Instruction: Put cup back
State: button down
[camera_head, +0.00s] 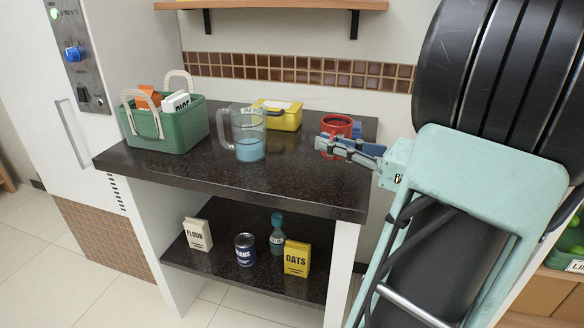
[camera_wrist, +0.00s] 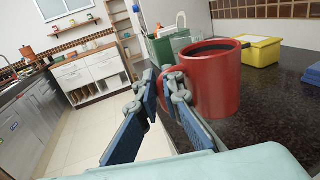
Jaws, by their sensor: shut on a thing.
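A red cup (camera_head: 337,126) is at the right end of the dark countertop (camera_head: 200,166), with dark contents visible at its top. In the wrist view the red cup (camera_wrist: 214,80) is upright, with its handle toward my gripper. My gripper (camera_head: 338,147) reaches in from the right at the cup's near side. In the wrist view my gripper (camera_wrist: 162,84) has its fingertips close together at the cup's handle, shut on it. Whether the cup's base touches the counter cannot be told.
A clear measuring jug (camera_head: 248,135) with blue liquid stands left of the cup. A green basket (camera_head: 168,127) and a yellow box (camera_head: 278,113) are also on the counter. A blue item (camera_wrist: 312,74) lies at the right in the wrist view. Several groceries stand on the lower shelf (camera_head: 225,275).

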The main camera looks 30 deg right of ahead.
jog(key=w+f, duration=0.1)
jog(key=f, duration=0.1)
jog(key=w+d+f+b, duration=0.1)
jog(key=w+f, duration=0.1)
jog(key=w+f+b, duration=0.1)
jog(key=f, duration=0.1)
jog(key=shift+w+d, duration=0.4)
notch_tip(320, 180, down, 3)
jog(key=shift+w+d+f+b, duration=0.1)
jog(key=shift+w+f+b, duration=0.1)
jog(key=shift+b, duration=0.7)
jog(key=shift+r, duration=0.1)
jog(key=c, duration=2.1)
grip_release()
jog(key=shift+s, duration=0.1)
jog(key=p+v, duration=0.3)
jog(key=v, duration=0.9)
